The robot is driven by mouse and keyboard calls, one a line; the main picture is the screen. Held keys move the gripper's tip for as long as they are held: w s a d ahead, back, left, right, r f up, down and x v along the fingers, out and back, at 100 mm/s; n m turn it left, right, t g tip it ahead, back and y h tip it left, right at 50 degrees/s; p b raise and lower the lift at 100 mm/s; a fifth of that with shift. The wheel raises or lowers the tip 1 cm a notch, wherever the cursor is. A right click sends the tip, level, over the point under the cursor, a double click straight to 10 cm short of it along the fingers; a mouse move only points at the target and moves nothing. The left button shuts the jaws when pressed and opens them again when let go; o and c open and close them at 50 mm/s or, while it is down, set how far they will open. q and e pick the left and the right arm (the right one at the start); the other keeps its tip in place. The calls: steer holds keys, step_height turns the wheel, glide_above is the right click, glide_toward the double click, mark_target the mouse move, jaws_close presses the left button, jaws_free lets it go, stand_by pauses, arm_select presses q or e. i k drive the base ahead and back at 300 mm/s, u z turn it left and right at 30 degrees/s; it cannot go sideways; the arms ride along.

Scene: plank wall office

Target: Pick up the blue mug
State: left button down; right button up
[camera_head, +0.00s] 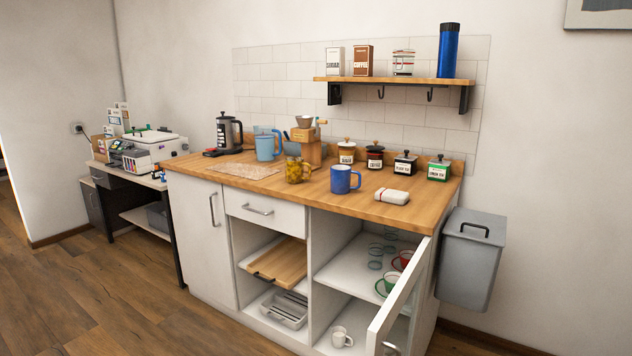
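A dark blue mug (341,181) stands upright on the wooden countertop (392,212), near its front edge and right of the middle. Its handle points to the right. A lighter blue mug or jug (267,147) stands farther back on the left of the counter. A yellow-brown patterned mug (294,170) stands just left of the dark blue mug, apart from it. Neither of my grippers is in the head view.
A white container (392,196) lies right of the dark blue mug. Several lidded jars stand behind, with a wooden grinder (308,147) at back left. A cabinet door (402,297) hangs open at lower right. A grey bin (470,261) is beside the cabinet.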

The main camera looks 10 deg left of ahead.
mark_target(340, 174)
steer(key=u, duration=1.05)
steer(key=i, duration=1.15)
steer(key=u, duration=0.85)
steer(key=i, duration=1.55)
steer(key=z, duration=1.5)
steer(key=i, duration=0.8)
steer(key=z, duration=0.85)
